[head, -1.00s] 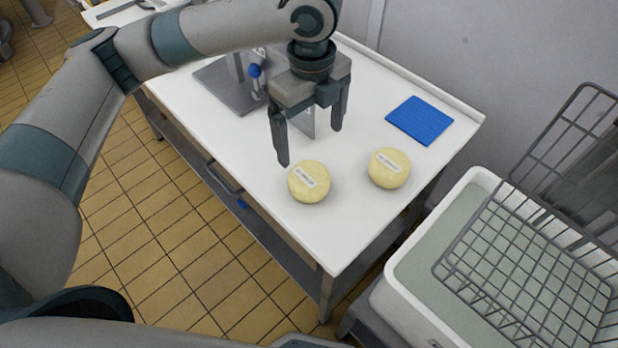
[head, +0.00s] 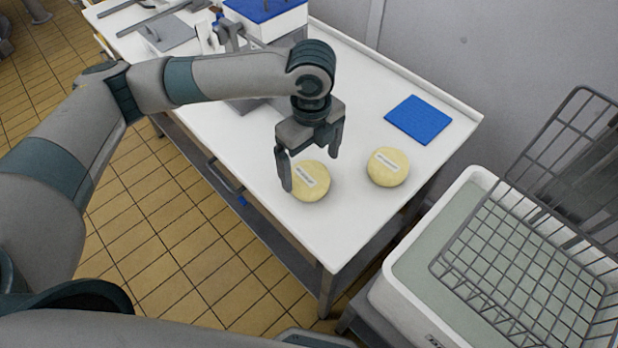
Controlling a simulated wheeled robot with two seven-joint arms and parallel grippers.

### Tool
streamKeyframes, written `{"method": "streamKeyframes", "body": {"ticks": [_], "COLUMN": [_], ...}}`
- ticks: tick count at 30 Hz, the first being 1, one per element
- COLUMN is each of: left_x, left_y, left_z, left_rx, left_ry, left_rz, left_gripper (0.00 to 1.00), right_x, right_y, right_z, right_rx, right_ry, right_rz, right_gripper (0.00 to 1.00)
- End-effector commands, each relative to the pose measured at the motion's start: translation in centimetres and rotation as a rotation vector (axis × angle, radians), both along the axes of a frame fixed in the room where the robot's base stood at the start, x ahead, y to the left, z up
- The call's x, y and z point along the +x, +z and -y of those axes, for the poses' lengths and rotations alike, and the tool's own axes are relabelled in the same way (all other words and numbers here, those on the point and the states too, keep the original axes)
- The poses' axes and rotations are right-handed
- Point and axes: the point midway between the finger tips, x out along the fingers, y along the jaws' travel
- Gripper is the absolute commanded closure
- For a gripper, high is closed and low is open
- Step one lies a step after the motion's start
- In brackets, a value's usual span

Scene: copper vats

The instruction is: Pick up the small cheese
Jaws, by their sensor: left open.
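Two round pale-yellow cheeses with white labels sit on the white table in the head view. One cheese (head: 310,182) is on the left, nearer the table's front edge. The other cheese (head: 388,167) is to its right. They look close in size, so I cannot tell surely which is the small one. My left gripper (head: 311,172) is open, pointing down over the left cheese. One finger shows at that cheese's left side, the other beyond its upper right. Whether the fingers touch it I cannot tell. My right gripper is not in view.
A blue mat (head: 418,120) lies on the white table (head: 265,205) near the wall. A blue-topped white box (head: 270,20) and metal equipment stand at the back left. At right is a white tub (head: 400,285) of pale liquid with a wire rack (head: 530,250).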

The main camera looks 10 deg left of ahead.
Motion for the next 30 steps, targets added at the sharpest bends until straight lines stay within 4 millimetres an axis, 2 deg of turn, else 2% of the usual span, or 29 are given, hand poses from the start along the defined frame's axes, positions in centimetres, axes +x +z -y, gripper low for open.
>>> {"method": "streamKeyframes", "body": {"ticks": [5, 12, 18, 30], "left_x": [-0.1, -0.1, -0.1, -0.1], "left_y": [-0.8, -3.6, -5.1, -5.2], "left_z": [-0.1, -0.4, -0.4, -0.4], "left_rx": [0.0, 0.002, 0.0, 0.001], "left_ry": [0.001, 0.001, 0.0, 0.0], "left_rz": [-0.004, -0.005, -0.002, -0.001], "left_gripper": [0.07, 0.07, 0.07, 0.07], "right_x": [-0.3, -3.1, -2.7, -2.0], "right_y": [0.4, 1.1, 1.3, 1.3], "right_z": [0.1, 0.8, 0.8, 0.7], "right_rx": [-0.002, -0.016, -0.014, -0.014], "right_ry": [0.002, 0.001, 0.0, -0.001], "right_rz": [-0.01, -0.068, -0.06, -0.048], "right_gripper": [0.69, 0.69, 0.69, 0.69]}}
